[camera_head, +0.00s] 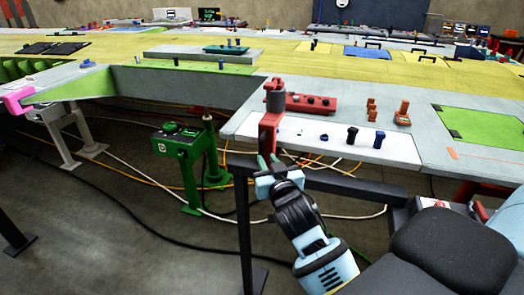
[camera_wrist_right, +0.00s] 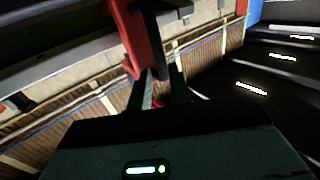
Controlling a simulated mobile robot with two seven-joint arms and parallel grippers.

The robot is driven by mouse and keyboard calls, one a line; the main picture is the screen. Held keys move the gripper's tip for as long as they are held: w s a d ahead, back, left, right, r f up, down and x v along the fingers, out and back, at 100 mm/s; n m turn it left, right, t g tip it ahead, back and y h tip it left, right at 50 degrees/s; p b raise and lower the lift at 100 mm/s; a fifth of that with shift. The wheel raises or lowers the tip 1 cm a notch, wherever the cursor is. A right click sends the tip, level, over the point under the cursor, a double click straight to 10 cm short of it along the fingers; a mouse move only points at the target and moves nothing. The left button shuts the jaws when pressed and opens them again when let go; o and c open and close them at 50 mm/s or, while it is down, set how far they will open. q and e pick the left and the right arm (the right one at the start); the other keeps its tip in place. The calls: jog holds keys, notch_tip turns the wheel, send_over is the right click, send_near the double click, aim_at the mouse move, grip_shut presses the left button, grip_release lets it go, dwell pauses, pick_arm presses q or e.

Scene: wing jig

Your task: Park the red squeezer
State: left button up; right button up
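The red squeezer (camera_head: 270,130) is upright at the near edge of the workbench in the head view, with a dark grey cylinder on its top. My right gripper (camera_head: 269,162) comes up from below, its fingers on either side of the squeezer's lower end. In the right wrist view the squeezer (camera_wrist_right: 138,38) rises ahead of my right gripper (camera_wrist_right: 162,78), and a red part shows between the fingers, which look shut on it. Whether the squeezer touches the bench cannot be told. My left gripper is not in view.
A red block with dark knobs (camera_head: 310,103) lies behind the squeezer. Dark and blue pegs (camera_head: 351,135) stand on the white panel (camera_head: 300,131), with orange pieces (camera_head: 402,113) farther right. A green stand (camera_head: 182,150) is on the floor to the left, among cables.

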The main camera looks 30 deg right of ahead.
aim_at(262, 152)
jog(key=shift+x, duration=2.9)
grip_shut()
